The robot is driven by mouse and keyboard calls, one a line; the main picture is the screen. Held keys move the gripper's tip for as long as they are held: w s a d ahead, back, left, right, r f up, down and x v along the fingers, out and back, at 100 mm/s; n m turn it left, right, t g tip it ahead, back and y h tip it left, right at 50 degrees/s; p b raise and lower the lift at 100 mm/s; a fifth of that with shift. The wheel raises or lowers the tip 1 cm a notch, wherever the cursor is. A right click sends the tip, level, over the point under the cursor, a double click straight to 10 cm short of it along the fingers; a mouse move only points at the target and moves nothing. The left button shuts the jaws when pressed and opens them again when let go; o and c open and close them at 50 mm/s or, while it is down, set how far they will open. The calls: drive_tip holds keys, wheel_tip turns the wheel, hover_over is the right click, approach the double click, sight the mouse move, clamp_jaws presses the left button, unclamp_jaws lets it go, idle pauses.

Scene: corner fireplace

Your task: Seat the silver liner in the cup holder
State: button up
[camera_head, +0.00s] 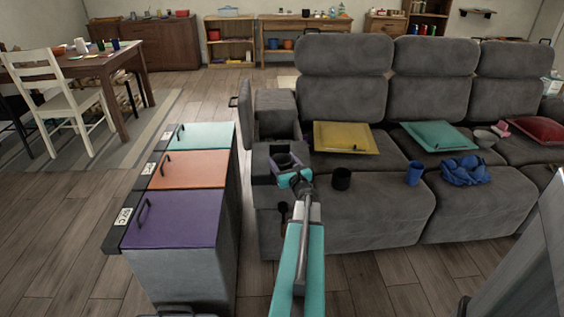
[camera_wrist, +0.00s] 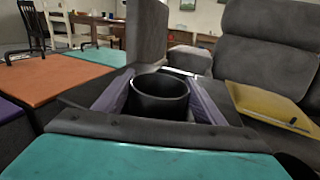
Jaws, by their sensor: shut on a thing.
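My gripper (camera_head: 286,165) is over the front of the grey sofa's left armrest (camera_head: 268,197). In the wrist view its two grey-purple fingers (camera_wrist: 160,100) are shut on a round, hollow, dark grey liner (camera_wrist: 160,84), one on each side. The liner looks upright, with its open rim up, and it looks darker than silver. In the head view, the liner (camera_head: 284,159) shows just beyond the teal gripper body. The cup holder is hidden behind the liner and the gripper. I cannot tell whether the liner's base is inside it.
A black cup (camera_head: 341,179), a blue cup (camera_head: 414,174) and a crumpled blue cloth (camera_head: 464,170) are on the sofa seat. A yellow cushion (camera_head: 345,138) lies behind them. Bins with purple (camera_head: 172,219), orange and teal lids stand close on the left.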

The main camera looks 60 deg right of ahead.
drive_tip(key=shift+f, duration=0.15)
drive_tip(key=o, duration=1.1)
drive_tip(key=shift+c, duration=0.2)
drive_tip(key=shift+r, duration=0.25)
drive_tip(key=v, duration=1.2)
drive_tip(key=shift+s+f, duration=0.1)
